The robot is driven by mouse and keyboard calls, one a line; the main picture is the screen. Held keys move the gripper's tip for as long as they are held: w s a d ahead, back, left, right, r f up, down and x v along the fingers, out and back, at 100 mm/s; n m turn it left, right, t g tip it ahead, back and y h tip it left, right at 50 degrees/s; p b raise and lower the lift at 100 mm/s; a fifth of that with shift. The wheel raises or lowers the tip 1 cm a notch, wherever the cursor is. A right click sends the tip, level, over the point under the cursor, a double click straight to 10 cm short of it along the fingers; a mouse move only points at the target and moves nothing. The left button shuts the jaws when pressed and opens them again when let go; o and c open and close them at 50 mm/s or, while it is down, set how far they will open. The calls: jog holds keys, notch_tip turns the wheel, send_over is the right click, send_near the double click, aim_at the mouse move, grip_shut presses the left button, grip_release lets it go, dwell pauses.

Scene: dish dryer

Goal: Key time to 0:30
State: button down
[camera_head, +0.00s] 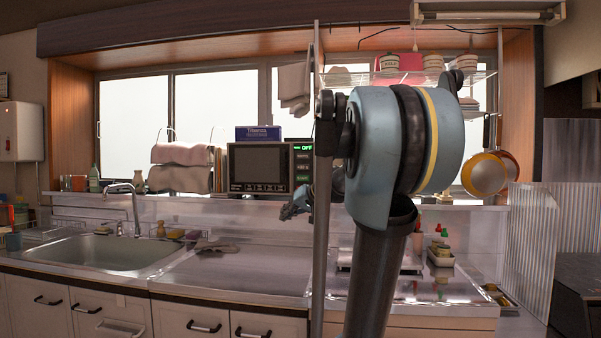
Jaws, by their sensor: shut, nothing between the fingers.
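The dish dryer (262,168) is a dark box with a grey window, standing on the ledge behind the counter. Its right-hand panel has a green display (307,147) that reads "OFF". Below the display are several small labelled buttons (302,167), too small to read surely. A row of small marks runs along its lower front. My gripper (290,211) is shut and empty, in front of the dryer's lower right part and just below the panel. My arm hides what lies right of the panel. Whether the gripper touches the dryer cannot be told.
A blue box (258,133) sits on top of the dryer. A rack with folded cloths (180,168) stands to its left. A sink with a tap (110,250) is at the left. The counter (235,272) below the dryer is mostly clear. A thin grey post (320,250) stands before the counter.

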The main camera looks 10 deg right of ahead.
jog(key=w+d+r+m+t, duration=0.1)
jog(key=w+d+r+t, duration=0.1)
jog(key=w+r, duration=0.4)
jog(key=w+d+r+m+t, duration=0.1)
jog(key=w+d+r+t, duration=0.2)
jog(key=w, duration=0.9)
notch_tip(320, 180, up, 5)
jog(key=shift+d+f+m, duration=0.2)
jog(key=shift+d+m, duration=0.1)
jog(key=shift+d, duration=0.7)
send_near(298, 170)
jog(key=shift+w+a+f, duration=0.25)
jog(key=shift+w+a, duration=0.3)
jog(key=shift+w, duration=0.1)
jog(key=shift+w+a+f, duration=0.25)
jog(key=shift+w+a, duration=0.35)
jog(key=shift+w, duration=0.05)
jog(key=shift+w+a+f, duration=0.25)
jog(key=shift+w+a, duration=0.3)
jog(key=shift+w, duration=0.1)
jog(key=shift+w+d, duration=0.2)
jog(key=shift+w, duration=0.25)
jog(key=shift+w+d, duration=0.2)
jog(key=shift+w, duration=0.3)
jog(key=shift+s+a, duration=0.2)
jog(key=shift+s, duration=0.4)
jog(key=shift+s+a, duration=0.2)
jog(key=shift+s, duration=0.4)
